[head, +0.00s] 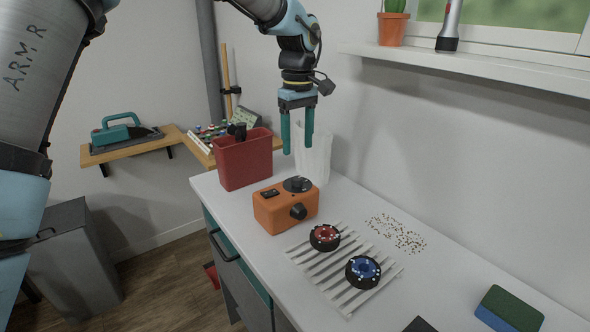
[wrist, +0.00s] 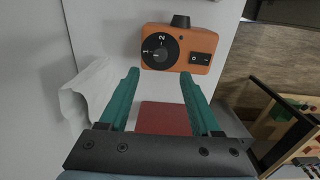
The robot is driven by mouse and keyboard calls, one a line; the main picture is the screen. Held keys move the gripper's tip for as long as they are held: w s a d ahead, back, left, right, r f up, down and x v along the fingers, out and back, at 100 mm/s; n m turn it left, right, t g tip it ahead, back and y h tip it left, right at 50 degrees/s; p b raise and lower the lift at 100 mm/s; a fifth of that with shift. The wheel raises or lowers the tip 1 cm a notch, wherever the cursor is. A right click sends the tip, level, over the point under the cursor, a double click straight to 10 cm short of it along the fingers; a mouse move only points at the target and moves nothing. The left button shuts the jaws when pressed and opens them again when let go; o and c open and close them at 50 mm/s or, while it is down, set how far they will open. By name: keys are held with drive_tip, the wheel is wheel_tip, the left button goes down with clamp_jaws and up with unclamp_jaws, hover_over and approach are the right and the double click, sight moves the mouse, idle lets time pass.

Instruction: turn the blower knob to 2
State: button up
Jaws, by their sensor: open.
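The orange blower box (head: 285,210) stands on the white bench. On its top is a round black dial (head: 297,184), and a black knob (head: 298,211) sticks out of its front. In the wrist view the dial (wrist: 160,51) shows the figures 1 and 2 and a small white mark; its setting is too small to tell surely. A black rocker switch (wrist: 201,59) sits beside it. My gripper (head: 297,149) is open and empty, pointing down above the box, apart from it. In the wrist view the dial lies just beyond my fingertips (wrist: 160,76).
A red bin (head: 244,163) and a white crumpled container (head: 316,152) stand behind the box. A slatted white rack (head: 334,274) in front holds a red wheel (head: 324,237) and a blue wheel (head: 363,271). Small crumbs (head: 397,232) lie by the wall.

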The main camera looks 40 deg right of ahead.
sight(297, 178)
wheel_tip(297, 178, down, 9)
drive_tip(key=shift+r+p, duration=0.1)
drive_tip(key=shift+p, duration=1.05)
drive_tip(key=shift+c, duration=0.2)
clamp_jaws()
